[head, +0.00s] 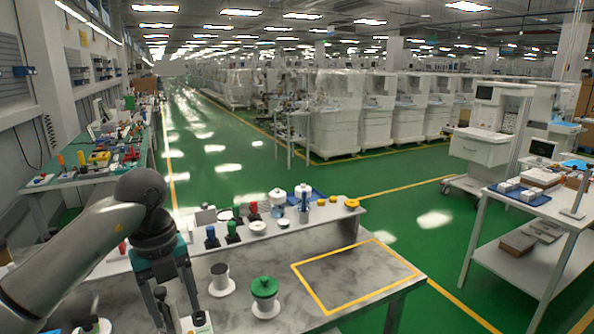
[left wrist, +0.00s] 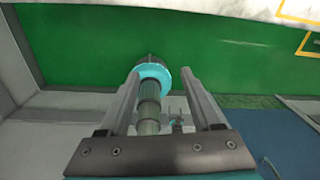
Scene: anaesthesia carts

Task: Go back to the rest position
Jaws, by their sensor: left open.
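My left arm comes in from the left in the head view, and its gripper (head: 178,312) points down over the near left part of the marble-topped bench (head: 345,236). Its two fingers are apart, with no object seen held between them. In the left wrist view the open fingers (left wrist: 161,82) show against the green floor and a grey wall. A jointed cylinder with a bright cyan ring shows between and beyond them; I cannot tell its distance. A white-based item is partly hidden by the fingers at the bottom of the head view. My right gripper is not in view.
A green-lidded jar (head: 265,292) and a dark-topped spool (head: 221,278) stand right of the gripper. A raised shelf behind holds several bottles and a red-topped item (head: 253,209). The yellow-taped rectangle (head: 357,274) is empty. A side table (head: 545,207) stands at right.

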